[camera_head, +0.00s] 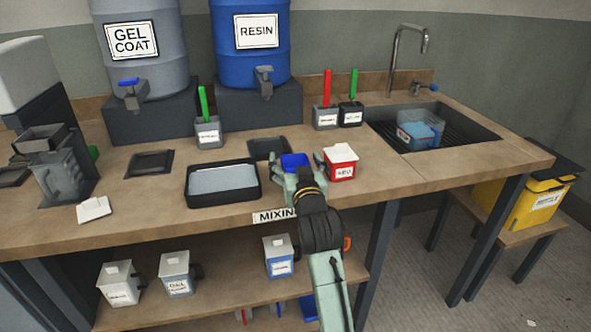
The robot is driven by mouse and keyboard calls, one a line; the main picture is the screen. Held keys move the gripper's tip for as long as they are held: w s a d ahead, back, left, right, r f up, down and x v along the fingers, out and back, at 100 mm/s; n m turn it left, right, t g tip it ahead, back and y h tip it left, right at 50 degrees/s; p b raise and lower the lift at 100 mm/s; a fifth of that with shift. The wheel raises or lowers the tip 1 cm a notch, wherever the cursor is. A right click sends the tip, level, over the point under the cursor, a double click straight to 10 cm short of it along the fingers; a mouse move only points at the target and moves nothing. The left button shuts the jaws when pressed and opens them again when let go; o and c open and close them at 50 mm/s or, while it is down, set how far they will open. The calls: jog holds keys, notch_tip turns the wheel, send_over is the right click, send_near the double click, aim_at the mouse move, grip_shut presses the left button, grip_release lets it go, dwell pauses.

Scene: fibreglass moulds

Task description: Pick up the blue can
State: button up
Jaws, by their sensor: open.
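A small blue can (294,160) stands on the workbench near its front edge, beside a red can. Only its blue top part shows; my gripper hides the rest. My gripper (299,168) is open at the can, with a finger to the left and one to the right of it in the picture. I cannot tell whether the fingers touch it. My arm comes up from the bottom of the picture in front of the bench.
The red can (341,162) stands close to the right of my gripper. A black tray (223,200) lies to the left. Behind stand a blue resin drum (250,60) and a grey gel coat drum (140,50). A sink (475,132) is at the right.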

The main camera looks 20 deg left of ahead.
jog(key=c, duration=1.4)
